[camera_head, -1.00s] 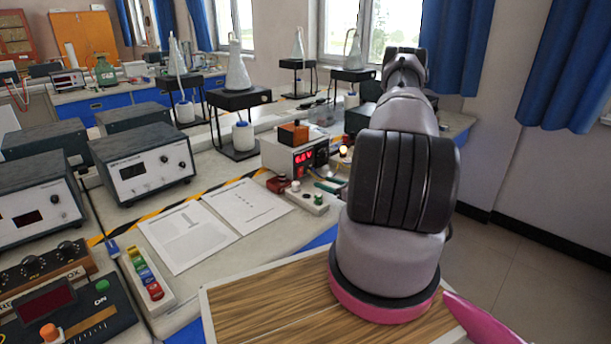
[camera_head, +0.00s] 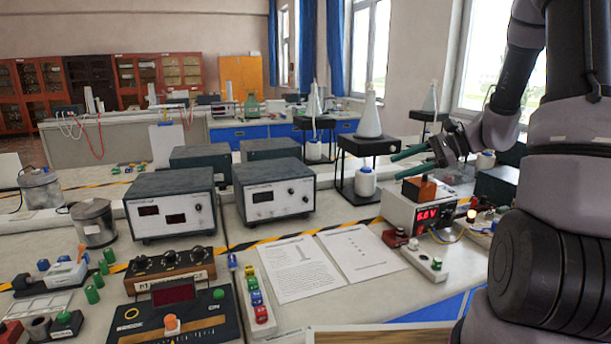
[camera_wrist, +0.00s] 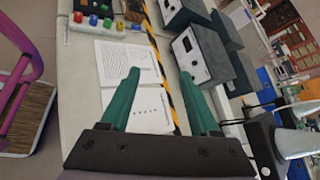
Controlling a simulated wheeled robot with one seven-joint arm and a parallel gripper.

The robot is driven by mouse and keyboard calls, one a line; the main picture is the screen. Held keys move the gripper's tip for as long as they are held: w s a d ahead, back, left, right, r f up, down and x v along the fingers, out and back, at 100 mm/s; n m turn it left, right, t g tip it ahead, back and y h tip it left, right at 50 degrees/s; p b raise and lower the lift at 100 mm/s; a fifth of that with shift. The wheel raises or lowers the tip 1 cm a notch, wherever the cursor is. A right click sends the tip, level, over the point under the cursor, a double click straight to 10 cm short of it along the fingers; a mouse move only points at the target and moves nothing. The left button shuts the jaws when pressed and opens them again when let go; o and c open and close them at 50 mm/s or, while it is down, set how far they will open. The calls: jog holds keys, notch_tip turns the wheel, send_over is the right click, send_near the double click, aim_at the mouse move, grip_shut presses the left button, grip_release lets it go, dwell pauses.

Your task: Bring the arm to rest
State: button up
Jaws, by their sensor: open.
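My gripper (camera_head: 400,162) is at the right in the head view, raised above the bench beside the flask stand. Its two green fingers are spread apart, with nothing between them. In the wrist view the open fingers (camera_wrist: 160,105) point over the bench, with the white printed sheets (camera_wrist: 120,62) below and beyond them. My arm comes in from the right edge of the head view.
A power supply with a red display (camera_head: 425,213) stands below my gripper. A flask on a black stand (camera_head: 369,115) is close to the fingers. Grey instrument boxes (camera_head: 272,195) stand to the left. Printed sheets (camera_head: 300,268) lie flat in front.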

jog(key=s+r+n+t+h, duration=0.3)
jog(key=s+r+n+h, duration=0.6)
jog(key=s+r, duration=0.7)
jog(key=s+n, duration=0.1)
jog(key=s, duration=0.3)
jog(key=shift+s+a+r+n+t+h, duration=0.15)
jog(key=shift+a+n+t+h, duration=0.15)
jog(key=shift+a+h, duration=0.1)
